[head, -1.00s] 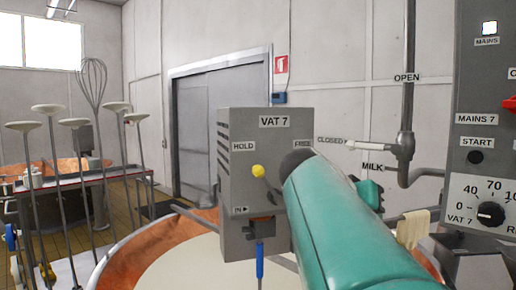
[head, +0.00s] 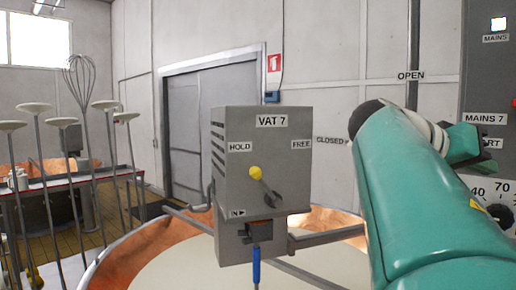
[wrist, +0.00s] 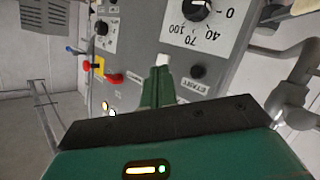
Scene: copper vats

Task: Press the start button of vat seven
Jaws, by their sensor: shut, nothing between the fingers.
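The grey control panel (head: 482,75) labelled MAINS 7 stands at the right edge of the head view. There my arm hides the start button and most of its START label (head: 492,143). In the wrist view the panel appears turned over, with the black start button (wrist: 198,71) beside its START label (wrist: 187,86). My gripper (head: 470,143) is shut and empty in front of the panel. In the wrist view its green fingers (wrist: 160,76) point at the panel, left of the button. I cannot tell whether they touch it.
A dial (wrist: 196,12) and a red switch (wrist: 113,78) are on the same panel. A pipe (wrist: 290,95) runs close beside it. The VAT 7 box (head: 250,150) with its yellow-knobbed lever (head: 256,173) stands over the copper vat (head: 330,222), left of my arm.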

